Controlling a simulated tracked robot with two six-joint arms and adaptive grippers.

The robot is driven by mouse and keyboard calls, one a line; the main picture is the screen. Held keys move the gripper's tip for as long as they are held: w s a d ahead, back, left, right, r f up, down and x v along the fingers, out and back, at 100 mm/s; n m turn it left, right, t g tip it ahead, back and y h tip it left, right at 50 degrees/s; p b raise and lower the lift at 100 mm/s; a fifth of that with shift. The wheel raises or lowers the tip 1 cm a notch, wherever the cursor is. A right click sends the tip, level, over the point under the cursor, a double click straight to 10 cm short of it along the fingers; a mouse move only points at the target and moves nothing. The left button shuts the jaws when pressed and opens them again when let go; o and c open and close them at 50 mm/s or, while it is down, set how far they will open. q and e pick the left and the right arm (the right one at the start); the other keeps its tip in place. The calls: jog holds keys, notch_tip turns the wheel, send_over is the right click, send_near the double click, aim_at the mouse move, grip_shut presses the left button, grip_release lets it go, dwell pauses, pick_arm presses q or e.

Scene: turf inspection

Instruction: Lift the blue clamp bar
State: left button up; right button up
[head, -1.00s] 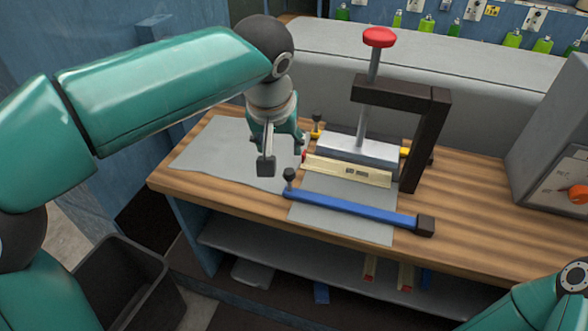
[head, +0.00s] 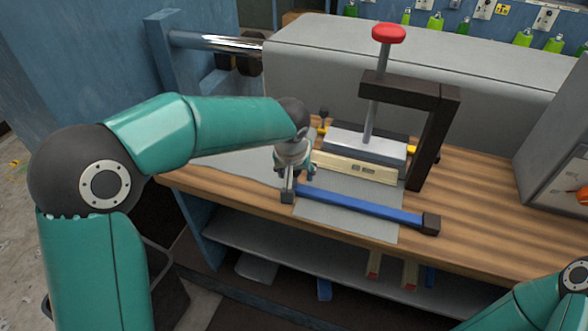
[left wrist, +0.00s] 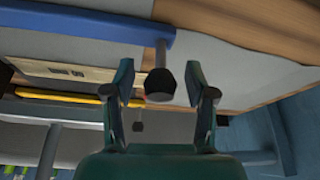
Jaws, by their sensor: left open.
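The blue clamp bar (head: 365,206) lies along the front of a grey sheet on the bench, with a black block at its right end. Its left end is partly hidden behind my left gripper (head: 299,184) in the head view. In the left wrist view the blue bar (left wrist: 85,27) runs in from the upper left. A grey post with a black knob (left wrist: 160,84) stands out from its end, between the two spread fingers of my left gripper (left wrist: 158,78). The fingers are open, with a gap on each side of the knob. My right gripper is out of view.
Just behind the bar lies a pale wooden level (head: 352,167), then a grey block under a red-topped press (head: 388,33) with a dark frame (head: 437,130). A yellow bar (left wrist: 62,97) lies beyond. The bench's right side (head: 490,215) is clear.

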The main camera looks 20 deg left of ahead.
pick_arm(q)
jog(key=shift+f, duration=0.15)
jog(key=shift+c, duration=0.2)
grip_shut()
jog(key=shift+a, duration=0.15)
